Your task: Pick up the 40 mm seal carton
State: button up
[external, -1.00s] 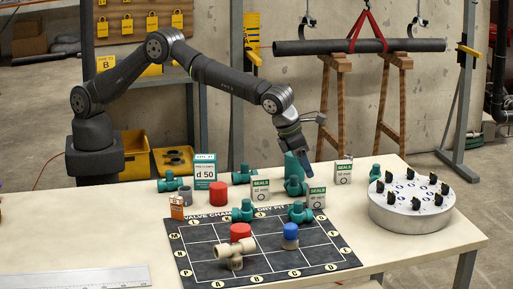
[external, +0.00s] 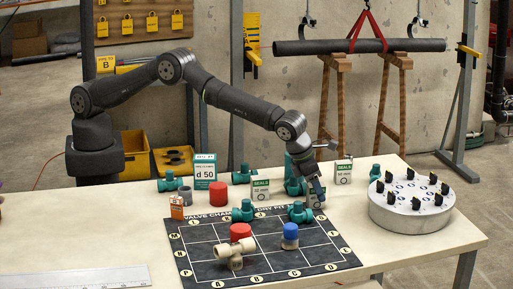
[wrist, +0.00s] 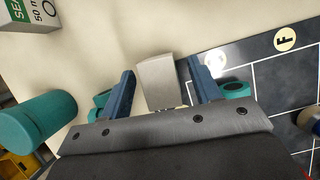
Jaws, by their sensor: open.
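My gripper (external: 314,186) is low over the table behind the dark mat, pointing down at a small white and green seal carton (external: 318,202). In the wrist view, the open jaws (wrist: 163,84) stand on either side of this carton's plain pale top (wrist: 157,78), with a gap visible near each jaw. Its size print is too small to read. Another seal carton (external: 343,171), marked 50 mm in the wrist view (wrist: 36,12), stands behind to the right. A third seal carton (external: 260,190) stands to the left; I cannot read its size.
Teal fittings stand close by, including a tall cylinder (wrist: 38,122) and a valve (external: 300,212) on the mat (external: 205,262). A round grey disc (external: 412,212) with black knobs is at the right. The table's front right is clear.

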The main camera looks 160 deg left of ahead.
jog(key=c, duration=1.1)
jog(key=shift+o, duration=0.2)
jog(key=shift+r, duration=0.1)
